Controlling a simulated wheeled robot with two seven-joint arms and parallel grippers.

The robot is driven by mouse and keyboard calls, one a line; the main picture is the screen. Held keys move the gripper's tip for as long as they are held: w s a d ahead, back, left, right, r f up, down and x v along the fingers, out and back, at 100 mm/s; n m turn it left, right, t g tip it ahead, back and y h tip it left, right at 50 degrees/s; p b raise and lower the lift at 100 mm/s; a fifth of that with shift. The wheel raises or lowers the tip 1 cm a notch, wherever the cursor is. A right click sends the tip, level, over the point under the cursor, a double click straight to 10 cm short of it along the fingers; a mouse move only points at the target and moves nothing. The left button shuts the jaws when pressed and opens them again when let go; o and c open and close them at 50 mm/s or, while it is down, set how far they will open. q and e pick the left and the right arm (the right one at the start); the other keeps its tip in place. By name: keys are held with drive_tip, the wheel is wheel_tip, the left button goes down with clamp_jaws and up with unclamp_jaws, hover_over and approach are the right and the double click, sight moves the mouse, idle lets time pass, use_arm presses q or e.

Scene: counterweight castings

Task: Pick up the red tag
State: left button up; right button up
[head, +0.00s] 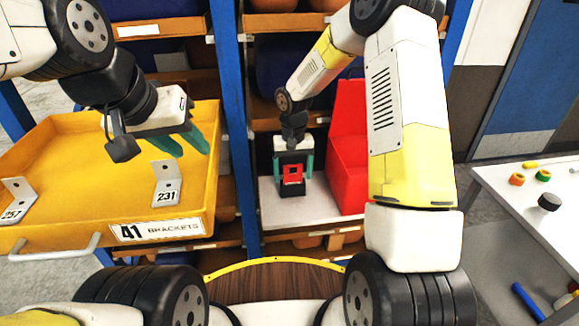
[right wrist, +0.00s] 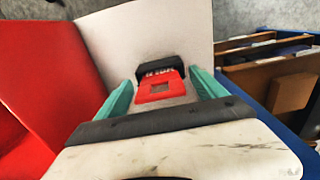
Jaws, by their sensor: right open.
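The red tag (head: 293,174), with a square opening, is at a black block (head: 291,190) on a pale shelf board. In the right wrist view the tag (right wrist: 160,90) sits below the block's dark top, which bears pale lettering (right wrist: 160,66). Whether it hangs on or leans against the block I cannot tell. My right gripper (head: 293,166) is open, its teal fingers on either side of the tag; the right wrist view (right wrist: 162,95) shows gaps at both sides. My left gripper (head: 182,145) is above the yellow drawer, fingers apart and empty.
A red panel or bin side (head: 347,140) stands close right of my right gripper. The yellow drawer (head: 85,170), labelled 41 BRACKETS, holds metal brackets marked 257 (head: 14,200) and 231 (head: 167,185). A white table (head: 510,195) with small parts is at right.

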drive_tip(key=c, duration=1.4)
drive_tip(key=shift+r, duration=0.1)
wheel_tip(320, 180, up, 10)
drive_tip(key=shift+f, duration=0.1)
